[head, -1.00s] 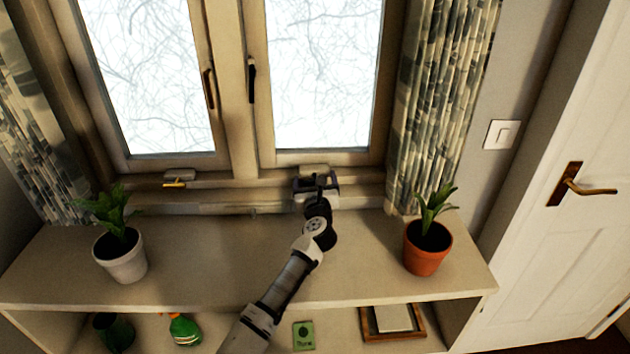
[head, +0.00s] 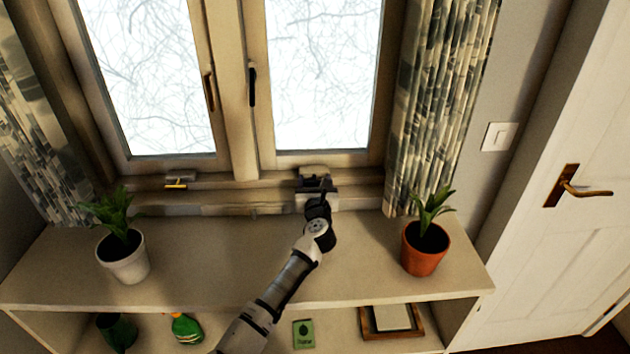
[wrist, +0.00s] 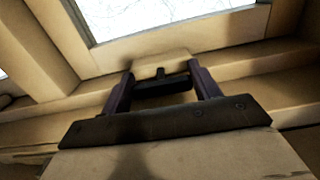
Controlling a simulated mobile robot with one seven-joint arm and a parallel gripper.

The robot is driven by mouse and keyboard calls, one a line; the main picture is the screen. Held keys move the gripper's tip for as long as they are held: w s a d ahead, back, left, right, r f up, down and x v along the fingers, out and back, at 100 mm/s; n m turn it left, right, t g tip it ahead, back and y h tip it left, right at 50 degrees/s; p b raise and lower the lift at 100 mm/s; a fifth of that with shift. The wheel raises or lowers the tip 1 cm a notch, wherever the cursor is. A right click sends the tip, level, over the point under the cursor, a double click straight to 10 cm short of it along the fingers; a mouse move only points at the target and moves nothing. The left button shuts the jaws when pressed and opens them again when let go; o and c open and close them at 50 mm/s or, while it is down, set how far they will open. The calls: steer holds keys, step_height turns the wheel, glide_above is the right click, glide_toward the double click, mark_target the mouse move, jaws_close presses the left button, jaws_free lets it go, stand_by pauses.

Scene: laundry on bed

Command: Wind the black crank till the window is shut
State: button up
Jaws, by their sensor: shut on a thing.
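The window has two sashes, and the right sash (head: 323,80) stands above my gripper (head: 316,184). I cannot tell whether a narrow gap remains at its frame. The black crank (wrist: 163,84) is a dark bar below a pale housing (wrist: 162,62) on the sill. In the wrist view my gripper (wrist: 162,80) has one finger on each side of the crank and is shut on it. In the head view my gripper and wrist mostly hide the crank.
A brass crank (head: 177,183) sits on the sill at left. A white-potted plant (head: 122,256) and a terracotta-potted plant (head: 425,250) stand on the shelf top (head: 210,260), either side of my arm. A patterned curtain (head: 440,100) hangs to the right.

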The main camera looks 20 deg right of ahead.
steer(key=o, duration=1)
steer(key=b+v, duration=0.3)
steer(key=v, duration=0.9)
steer(key=shift+s+a+b, duration=0.15)
steer(key=shift+s+b, duration=0.15)
steer(key=shift+b, duration=0.1)
steer(key=shift+s+a, duration=0.15)
steer(key=shift+s, duration=0.45)
